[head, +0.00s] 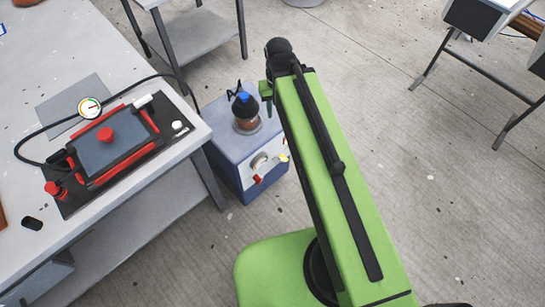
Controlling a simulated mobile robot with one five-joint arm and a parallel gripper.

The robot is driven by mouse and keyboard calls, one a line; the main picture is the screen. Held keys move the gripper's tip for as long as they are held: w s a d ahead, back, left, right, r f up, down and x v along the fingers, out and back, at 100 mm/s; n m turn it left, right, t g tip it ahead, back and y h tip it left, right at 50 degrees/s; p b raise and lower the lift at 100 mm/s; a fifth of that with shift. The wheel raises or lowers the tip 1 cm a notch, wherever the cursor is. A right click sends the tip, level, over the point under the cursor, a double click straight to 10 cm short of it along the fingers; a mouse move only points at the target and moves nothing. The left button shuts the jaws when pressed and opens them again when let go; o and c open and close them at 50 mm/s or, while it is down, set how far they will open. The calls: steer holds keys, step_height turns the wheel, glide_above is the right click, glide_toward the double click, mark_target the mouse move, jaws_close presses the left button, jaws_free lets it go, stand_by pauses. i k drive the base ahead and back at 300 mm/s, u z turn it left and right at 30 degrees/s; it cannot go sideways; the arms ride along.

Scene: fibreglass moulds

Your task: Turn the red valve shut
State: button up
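A dark flat mould (115,147) with red clamp bars lies on a black board on the grey bench at the left. A red knob (105,135) stands on top of the mould. A red fitting (56,190) stands at the board's near left corner, beside the black hose. A small red piece (257,180) also shows on the front of the blue cabinet. I cannot tell for sure which red part is the valve, nor its setting. My green arm rises to the right of the cabinet, apart from the bench. I cannot make out my gripper's fingers.
A round gauge (90,107) sits behind the mould. The black hose (100,85) runs from the board over the bench edge towards the blue cabinet (225,150), which bears a dark pot (245,110). A trestle table stands upper right.

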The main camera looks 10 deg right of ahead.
mark_target(258, 178)
steer(key=u, duration=1.15)
steer(key=k, duration=1)
steer(key=u, duration=0.5)
steer(key=i, duration=0.55)
steer(key=u, duration=0.05)
